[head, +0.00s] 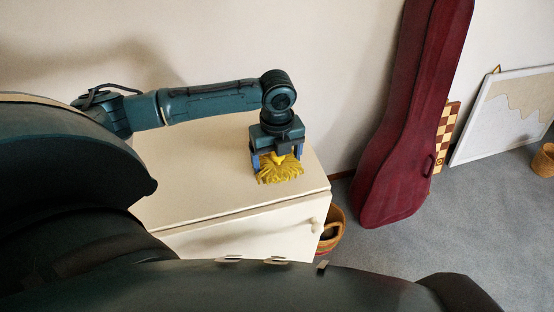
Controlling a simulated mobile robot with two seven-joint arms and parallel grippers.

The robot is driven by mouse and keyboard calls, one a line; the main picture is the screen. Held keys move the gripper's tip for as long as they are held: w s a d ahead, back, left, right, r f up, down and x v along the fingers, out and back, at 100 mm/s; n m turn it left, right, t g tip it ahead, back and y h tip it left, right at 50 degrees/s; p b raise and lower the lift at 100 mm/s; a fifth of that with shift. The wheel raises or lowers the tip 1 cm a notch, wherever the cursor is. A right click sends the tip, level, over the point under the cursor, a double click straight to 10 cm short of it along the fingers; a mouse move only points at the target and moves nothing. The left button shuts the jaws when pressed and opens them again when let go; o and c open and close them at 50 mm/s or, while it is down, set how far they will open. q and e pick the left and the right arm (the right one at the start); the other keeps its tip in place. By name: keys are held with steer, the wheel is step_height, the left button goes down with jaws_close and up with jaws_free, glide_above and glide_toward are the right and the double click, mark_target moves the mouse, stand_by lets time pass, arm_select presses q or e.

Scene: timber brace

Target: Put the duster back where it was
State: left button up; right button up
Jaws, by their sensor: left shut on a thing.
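The duster (280,171) is yellow and bushy. It is at the right part of the cream cabinet's top (195,185), low over the surface or touching it; I cannot tell which. My left gripper (277,160) points down and is shut on the duster, with its blue fingers on either side. The duster's handle is not clearly visible. My right gripper is not in view.
A dark red instrument case (405,120) leans on the wall right of the cabinet. A woven basket (333,228) stands by the cabinet's right side. A checkered board (446,135), a framed picture (505,115) and another basket (544,160) are farther right. The cabinet top's left part is clear.

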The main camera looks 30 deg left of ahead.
arm_select(q)
steer(key=shift+f, duration=0.4)
steer(key=o, duration=1.2)
steer(key=shift+f, duration=0.1)
step_height(320, 180, up, 12)
steer(key=shift+r+p, duration=0.15)
steer(key=shift+p, duration=0.2)
